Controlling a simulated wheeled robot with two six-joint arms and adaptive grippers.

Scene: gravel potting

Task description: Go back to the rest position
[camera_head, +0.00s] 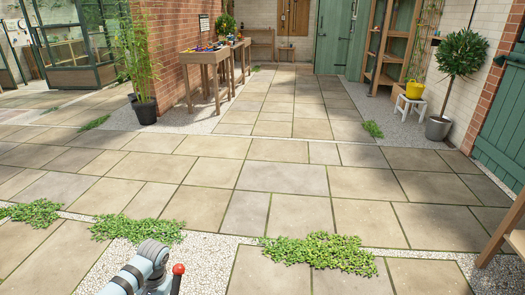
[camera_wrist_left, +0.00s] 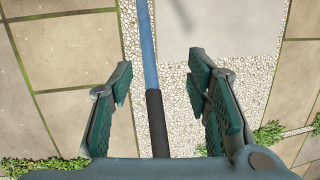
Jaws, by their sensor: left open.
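In the left wrist view my left gripper (camera_wrist_left: 160,70) is open, its two green-padded fingers wide apart. A blue pole with a black grip (camera_wrist_left: 157,120) shows in the gap between the fingers, touching neither pad in the picture. What is at the pole's far end is cut off by the frame. In the head view a part of my arm (camera_head: 143,270) shows at the bottom, left of centre; no gripper fingers show there. My right gripper is in neither view.
Open paving (camera_head: 280,180) spreads ahead. A wooden workbench (camera_head: 211,58) stands by the brick wall, with a potted bamboo (camera_head: 146,110) nearby. At right are a potted tree (camera_head: 437,128), a white stool (camera_head: 410,105) with a yellow bucket (camera_head: 414,89), and a wooden shelf (camera_head: 390,45).

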